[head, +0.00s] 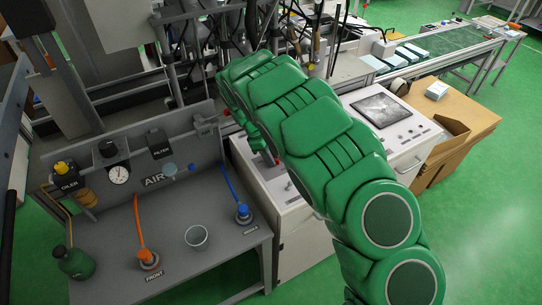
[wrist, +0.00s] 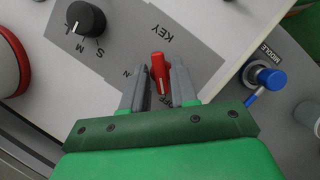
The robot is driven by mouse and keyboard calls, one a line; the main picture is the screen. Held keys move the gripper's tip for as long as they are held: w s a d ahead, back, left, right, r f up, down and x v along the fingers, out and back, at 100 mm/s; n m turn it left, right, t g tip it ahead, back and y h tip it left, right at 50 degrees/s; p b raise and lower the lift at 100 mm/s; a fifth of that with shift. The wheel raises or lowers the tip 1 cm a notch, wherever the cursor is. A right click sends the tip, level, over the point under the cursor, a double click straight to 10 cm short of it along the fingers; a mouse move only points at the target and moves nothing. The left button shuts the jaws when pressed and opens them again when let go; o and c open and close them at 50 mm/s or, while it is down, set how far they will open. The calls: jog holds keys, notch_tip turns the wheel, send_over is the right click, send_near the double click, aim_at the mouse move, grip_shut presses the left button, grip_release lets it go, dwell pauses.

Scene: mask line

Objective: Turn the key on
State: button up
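The red key (wrist: 158,72) stands on the grey panel under the label KEY in the wrist view. My gripper (wrist: 158,85) has its two grey fingers on either side of the key, with a small gap showing at each side, so they look open around it. The letters beside the key are partly covered by the fingers.
A black selector knob (wrist: 86,18) and a red round button (wrist: 8,62) sit left of the key. A blue valve (wrist: 268,77) labelled MIDDLE is to the right. In the head view, the grey air bench (head: 110,235) adjoins the cabinet, holding a cup (head: 196,238).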

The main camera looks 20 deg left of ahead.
grip_shut()
jog(key=shift+m, duration=0.3)
jog(key=shift+w+m+g, duration=0.15)
jog(key=shift+m+g, duration=0.35)
jog(key=shift+m, duration=0.5)
jog(key=m+g, duration=0.1)
jog(key=m, duration=0.1)
jog(key=shift+m, duration=0.3)
jog(key=m, duration=0.2)
jog(key=m+g+y, duration=0.1)
jog(key=shift+w+d+m, duration=0.15)
jog(key=shift+m, duration=0.25)
jog(key=m, duration=0.2)
jog(key=m+g+y, duration=0.1)
jog(key=m, duration=0.1)
jog(key=shift+d+y, duration=0.1)
jog(key=shift+y, duration=0.2)
jog(key=shift+d+m+g+y, duration=0.15)
jog(key=shift+m+y, duration=0.3)
jog(key=shift+m, duration=0.8)
jog(key=shift+a+m+g+y, duration=0.15)
jog(key=shift+m+y, duration=0.3)
jog(key=shift+m, duration=0.8)
jog(key=shift+d, duration=0.1)
